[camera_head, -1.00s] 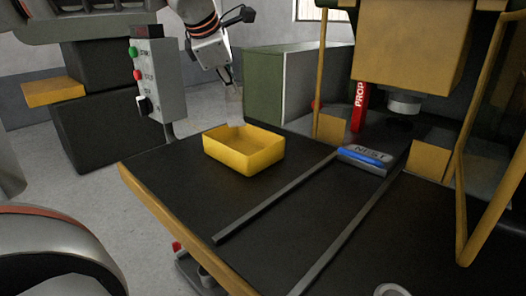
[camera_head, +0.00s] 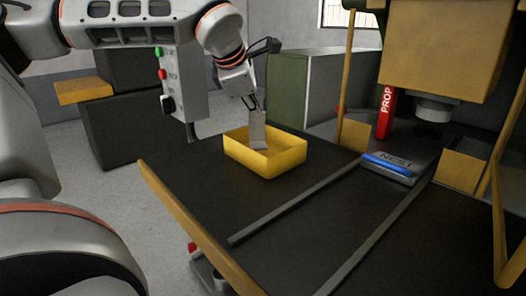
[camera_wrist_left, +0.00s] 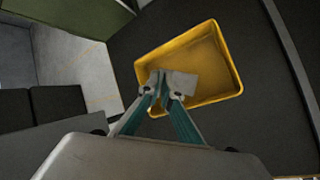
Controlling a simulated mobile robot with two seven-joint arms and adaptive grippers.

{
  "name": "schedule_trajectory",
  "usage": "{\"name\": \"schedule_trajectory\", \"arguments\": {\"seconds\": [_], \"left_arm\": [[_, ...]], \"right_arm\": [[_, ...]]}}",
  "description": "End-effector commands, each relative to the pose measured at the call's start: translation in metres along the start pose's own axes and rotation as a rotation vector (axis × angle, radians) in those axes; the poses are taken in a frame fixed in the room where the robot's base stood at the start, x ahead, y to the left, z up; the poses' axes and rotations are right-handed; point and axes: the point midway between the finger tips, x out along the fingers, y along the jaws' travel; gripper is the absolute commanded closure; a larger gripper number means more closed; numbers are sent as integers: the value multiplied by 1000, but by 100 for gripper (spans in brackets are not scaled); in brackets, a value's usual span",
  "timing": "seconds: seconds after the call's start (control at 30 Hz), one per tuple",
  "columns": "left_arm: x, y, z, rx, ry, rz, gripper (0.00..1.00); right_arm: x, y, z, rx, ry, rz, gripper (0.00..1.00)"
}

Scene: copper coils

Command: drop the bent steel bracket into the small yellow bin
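The small yellow bin (camera_head: 278,165) stands on the dark bench top, near its far left corner. My left gripper (camera_head: 254,112) is above the bin, pointing down. It is shut on the bent steel bracket (camera_head: 258,130), a grey plate that hangs with its lower end inside the bin's outline. In the left wrist view, the fingertips (camera_wrist_left: 165,92) close on the pale bracket (camera_wrist_left: 182,84), which shows over the floor of the yellow bin (camera_wrist_left: 215,75). The bin looks otherwise empty. Whether the bracket touches the bin floor I cannot tell. My right gripper is not in view.
Two grey rails (camera_head: 300,202) run along the bench. A grey block marked NEST (camera_head: 395,170) with a blue bar lies under the yellow press (camera_head: 435,50). A red prop (camera_head: 384,112) stands behind it. A control box (camera_head: 184,85) stands behind the bench's left side.

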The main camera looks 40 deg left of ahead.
Motion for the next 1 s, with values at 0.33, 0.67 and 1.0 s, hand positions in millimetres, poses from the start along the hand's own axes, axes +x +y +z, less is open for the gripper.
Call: {"name": "schedule_trajectory", "arguments": {"seconds": [0.33, 0.67, 1.0], "left_arm": [[0, 0, 0, 0, -1, 1, 76], [-21, 1, 1, 1, -2, 4, 76], [-88, 1, 0, -1, -2, 5, 76]], "right_arm": [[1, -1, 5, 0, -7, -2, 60], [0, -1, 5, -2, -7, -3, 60], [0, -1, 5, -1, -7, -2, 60]]}}
